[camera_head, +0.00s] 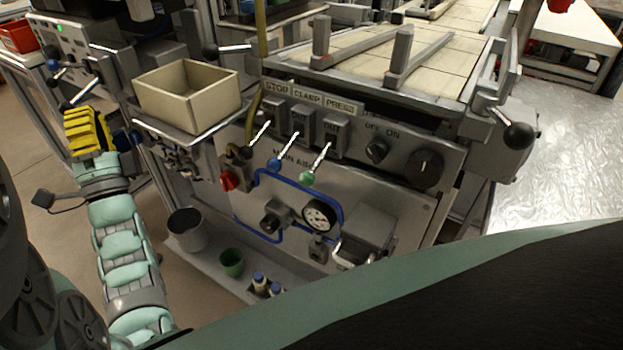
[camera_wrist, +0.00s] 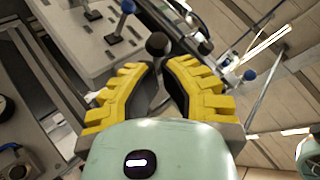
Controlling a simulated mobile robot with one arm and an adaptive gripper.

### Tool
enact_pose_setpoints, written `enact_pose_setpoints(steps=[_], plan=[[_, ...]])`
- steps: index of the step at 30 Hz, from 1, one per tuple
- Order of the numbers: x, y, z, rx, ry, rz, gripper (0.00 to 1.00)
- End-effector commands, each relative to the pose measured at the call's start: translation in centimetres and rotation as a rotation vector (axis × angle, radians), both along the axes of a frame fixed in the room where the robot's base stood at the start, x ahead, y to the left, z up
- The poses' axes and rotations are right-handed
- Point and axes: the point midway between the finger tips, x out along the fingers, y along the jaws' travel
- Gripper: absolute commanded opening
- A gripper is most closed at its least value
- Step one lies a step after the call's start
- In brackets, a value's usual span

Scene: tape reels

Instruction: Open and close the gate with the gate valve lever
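My gripper (camera_wrist: 156,68) has yellow stepped fingers. In the wrist view they stand apart with an empty dark gap between them. A black ball knob (camera_wrist: 158,44) shows just beyond the fingertips, in line with the gap; I cannot tell whether it touches them. In the head view my gripper (camera_head: 88,130) is at the left, just below a lever with a black knob (camera_head: 62,103) and a bright rod. This looks like the same knob. No label names the gate valve lever, and the gate cannot be made out.
A blue-knobbed lever (camera_head: 53,65) stands close above. A beige bin (camera_head: 188,96) sits right of my gripper. The front machine has STOP, CLAMP and PRESS levers, a red knob (camera_head: 228,181) and a gauge (camera_head: 320,215). A grey bucket (camera_head: 187,230) stands below.

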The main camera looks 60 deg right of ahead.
Motion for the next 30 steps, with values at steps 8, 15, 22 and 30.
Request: enact_pose_setpoints(steps=[8,15,22,30], plan=[[0.0,0.2,0.4,0.054,0.0,-0.001,0.0],[-0.1,0.5,0.8,0.109,0.002,-0.001,0.0],[-0.1,0.7,1.1,0.168,0.007,0.0,0.0],[-0.1,0.9,1.8,0.249,0.007,0.002,0.0]])
